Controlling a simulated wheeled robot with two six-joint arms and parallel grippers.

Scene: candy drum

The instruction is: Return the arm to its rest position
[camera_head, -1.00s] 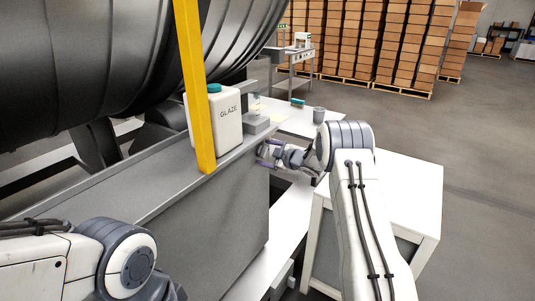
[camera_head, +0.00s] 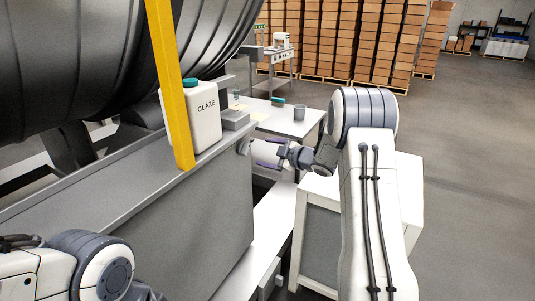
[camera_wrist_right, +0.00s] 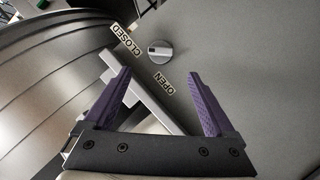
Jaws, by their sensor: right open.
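My right gripper (camera_head: 262,153) is beside the grey panel under the drum in the head view. Its two purple fingers are spread with nothing between them. In the right wrist view the open right gripper (camera_wrist_right: 158,75) faces a small round grey knob (camera_wrist_right: 160,51), which stands apart from the fingertips. The knob sits between a CLOSED label (camera_wrist_right: 126,39) and an OPEN label (camera_wrist_right: 165,83); I cannot tell its exact setting. My left arm is at the lower left of the head view, and its gripper is out of view.
The large dark drum (camera_head: 75,60) fills the upper left, behind a yellow post (camera_head: 170,85). A white GLAZE jug (camera_head: 203,118) stands on the grey ledge. A white table (camera_head: 318,197) is under my right arm. Open floor (camera_head: 470,130) lies to the right.

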